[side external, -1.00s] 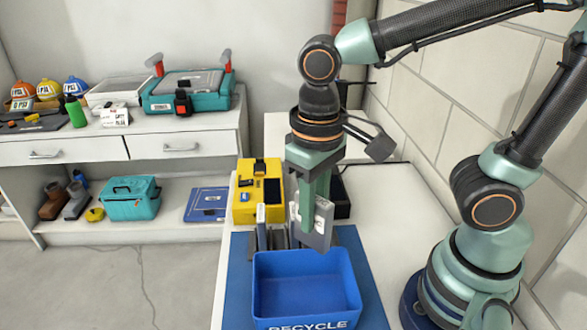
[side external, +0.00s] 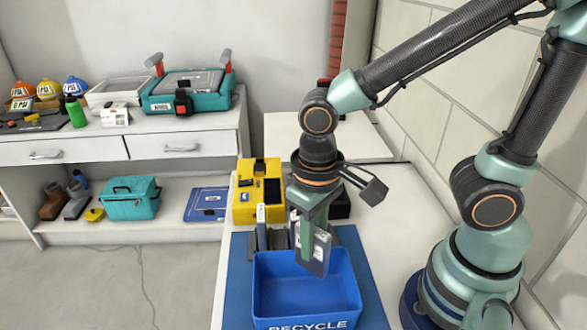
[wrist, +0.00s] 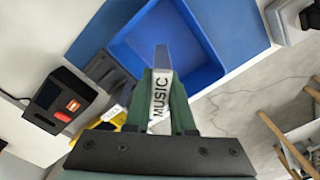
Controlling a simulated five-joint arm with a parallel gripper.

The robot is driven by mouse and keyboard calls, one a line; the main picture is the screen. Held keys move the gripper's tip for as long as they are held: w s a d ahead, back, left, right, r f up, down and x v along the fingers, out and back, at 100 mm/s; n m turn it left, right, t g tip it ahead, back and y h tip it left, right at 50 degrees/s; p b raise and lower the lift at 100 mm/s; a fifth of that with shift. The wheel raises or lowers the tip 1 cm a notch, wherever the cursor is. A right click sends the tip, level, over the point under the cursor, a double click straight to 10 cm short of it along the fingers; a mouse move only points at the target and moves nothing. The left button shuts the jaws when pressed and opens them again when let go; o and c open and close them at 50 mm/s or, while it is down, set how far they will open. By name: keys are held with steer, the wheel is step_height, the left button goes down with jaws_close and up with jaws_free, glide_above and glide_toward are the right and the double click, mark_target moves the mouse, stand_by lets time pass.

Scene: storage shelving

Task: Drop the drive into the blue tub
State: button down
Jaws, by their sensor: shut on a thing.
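My gripper (side external: 310,222) is shut on a drive (side external: 317,260), a flat grey slab held upright, its lower end pointing down. In the wrist view the drive (wrist: 161,58) stands edge-on between the green fingers (wrist: 161,95), and its label reads MUSIC. The blue tub (side external: 306,299), marked RECYCLE, sits on a blue mat at the near end of the bench. The drive's lower end overlaps the tub's back inner wall in the side view. In the wrist view it overlaps the tub's near side (wrist: 198,78). The exact height above the rim is hard to tell.
Another slab-like drive (side external: 261,226) stands in a dark rack behind the tub, partly hidden by my gripper. The blue mat (side external: 239,285) is bare beside the tub.

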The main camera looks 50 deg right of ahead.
steer(key=c, duration=0.7)
jaws_free()
step_height(320, 180, up, 12)
steer(key=shift+r, duration=0.1)
steer(key=w+d+t, duration=0.2)
steer(key=d, duration=0.2)
steer(key=w+d+t, duration=0.1)
steer(key=w+d, duration=0.1)
steer(key=d, duration=0.2)
steer(key=w+d+f+t, duration=0.1)
steer(key=w+d+t, duration=0.1)
steer(key=d, duration=0.2)
steer(key=shift+w+d+t, duration=0.15)
steer(key=shift+d+t, duration=0.15)
steer(key=shift+d, duration=0.1)
